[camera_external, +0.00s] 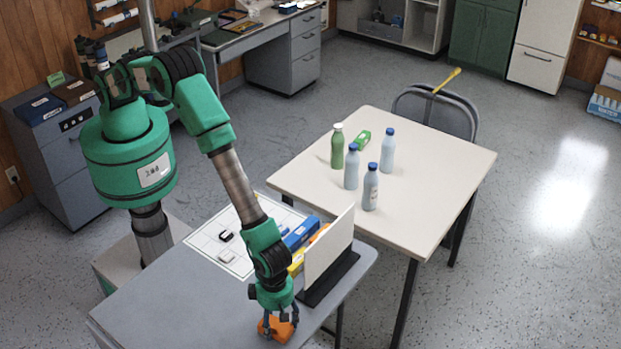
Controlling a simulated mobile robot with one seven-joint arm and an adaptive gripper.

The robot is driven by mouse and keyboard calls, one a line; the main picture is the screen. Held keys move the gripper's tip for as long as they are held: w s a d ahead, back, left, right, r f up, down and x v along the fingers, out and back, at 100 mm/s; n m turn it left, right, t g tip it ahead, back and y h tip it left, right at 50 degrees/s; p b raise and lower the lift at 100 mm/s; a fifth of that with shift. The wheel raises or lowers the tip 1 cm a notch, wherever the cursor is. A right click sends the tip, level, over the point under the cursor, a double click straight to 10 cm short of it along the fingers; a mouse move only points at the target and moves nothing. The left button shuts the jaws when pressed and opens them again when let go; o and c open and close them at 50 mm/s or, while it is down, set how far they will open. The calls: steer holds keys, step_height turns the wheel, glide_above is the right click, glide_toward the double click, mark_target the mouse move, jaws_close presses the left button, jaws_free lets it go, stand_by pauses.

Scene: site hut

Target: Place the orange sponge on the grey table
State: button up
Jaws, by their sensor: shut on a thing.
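The orange sponge (281,330) is a small orange block at the front right edge of the grey table (190,305). My gripper (277,318) points down and is shut on the sponge, its fingers on either side. The sponge is at or just above the grey tabletop; I cannot tell whether it touches. Part of the sponge is hidden behind the fingers.
A white upright panel on a dark base (330,279) stands right of my gripper. Blue and yellow boxes (299,234) and a white gridded sheet (222,238) lie behind. A cream table (430,185) with several bottles stands to the right. The grey table's front left is clear.

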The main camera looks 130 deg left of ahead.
mark_target(278, 322)
steer(key=shift+f, duration=0.1)
steer(key=o, duration=0.9)
steer(key=shift+o, duration=0.2)
step_height(278, 322, up, 12)
stand_by(0.6)
